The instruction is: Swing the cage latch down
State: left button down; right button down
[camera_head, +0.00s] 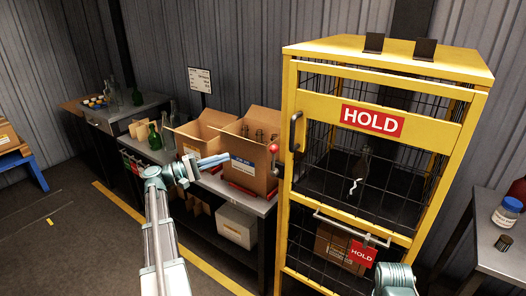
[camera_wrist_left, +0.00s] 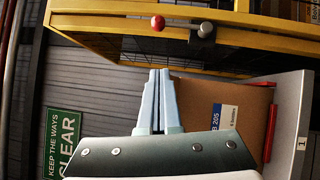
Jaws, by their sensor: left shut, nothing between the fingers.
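The yellow cage (camera_head: 386,57) stands right of centre in the head view, with a red HOLD sign on its upper door. Its latch (camera_head: 274,149) is on the left post; the red knob sits up above a grey pivot. In the left wrist view the red knob (camera_wrist_left: 157,23) and grey pivot (camera_wrist_left: 206,29) show near the top. My left gripper (camera_head: 228,157) is shut and empty, left of the latch and apart from it. Its pressed-together fingers (camera_wrist_left: 159,72) point toward the cage in the wrist view. My right gripper is out of view; only part of that arm shows.
Open cardboard boxes (camera_head: 252,160) stand on a bench (camera_head: 262,206) just behind and below my left gripper. A black door handle (camera_head: 296,132) is close to the right of the latch. A side table (camera_head: 485,240) with a jar is at the far right. Open floor lies at left.

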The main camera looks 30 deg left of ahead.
aim_at(274, 161)
pick_arm(q)
jog(key=shift+w+d, duration=0.1)
jog(key=s+d+p+x, duration=0.1)
jog(key=d+p+x, duration=0.1)
jog(key=x, duration=1)
jog(key=shift+s+d+r, duration=0.15)
jog(key=shift+d+r, duration=0.1)
jog(key=shift+d, duration=0.1)
